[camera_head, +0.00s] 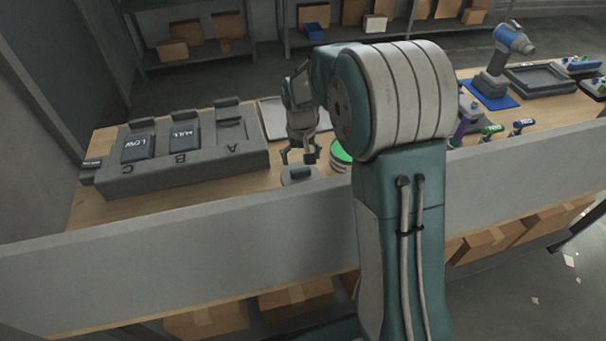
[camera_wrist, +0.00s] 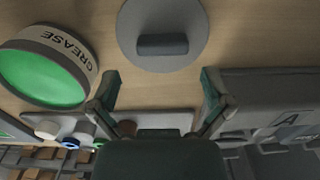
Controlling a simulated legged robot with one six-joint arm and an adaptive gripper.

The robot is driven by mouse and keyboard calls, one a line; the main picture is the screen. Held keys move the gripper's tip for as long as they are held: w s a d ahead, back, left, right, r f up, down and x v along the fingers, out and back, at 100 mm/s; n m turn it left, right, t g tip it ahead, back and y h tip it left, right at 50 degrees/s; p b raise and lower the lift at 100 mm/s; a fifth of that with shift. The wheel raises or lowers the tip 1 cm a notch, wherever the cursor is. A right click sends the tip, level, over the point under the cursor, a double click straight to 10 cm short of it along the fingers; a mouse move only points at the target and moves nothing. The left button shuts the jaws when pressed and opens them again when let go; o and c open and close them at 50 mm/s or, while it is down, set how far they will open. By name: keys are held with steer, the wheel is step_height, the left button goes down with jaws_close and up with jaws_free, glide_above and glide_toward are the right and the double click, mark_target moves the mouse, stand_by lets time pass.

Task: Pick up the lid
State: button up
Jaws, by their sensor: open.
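The lid (camera_wrist: 190,20) is a round grey disc with a dark bar handle (camera_wrist: 162,44), lying flat on the wooden bench in the wrist view. In the head view the lid (camera_head: 290,180) shows partly behind the bench's front panel. My gripper (camera_wrist: 160,98) is open and empty, its two fingers spread, with the handle beyond the fingertips and roughly centred between them. In the head view my gripper (camera_head: 298,160) hangs just above the lid. An open tub marked GREASE (camera_wrist: 88,57) with green contents stands left of the lid in the wrist view.
A grey holder (camera_head: 200,172) with slots A, B and C stands left of the lid in the head view. A raised grey panel (camera_head: 200,245) runs along the bench's near edge.

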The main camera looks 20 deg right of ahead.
mark_target(300, 170)
steer(key=f, duration=0.2)
steer(key=a+f, duration=0.1)
steer(key=f, duration=0.1)
steer(key=shift+s+a, duration=0.15)
steer(key=shift+d+f, duration=0.25)
steer(key=shift+s+d+f, duration=0.1)
steer(key=shift+d+f, duration=0.1)
steer(key=shift+d, duration=0.35)
steer(key=c, duration=0.7)
steer(key=shift+a, duration=0.55)
jaws_close()
steer(key=shift+d, duration=0.15)
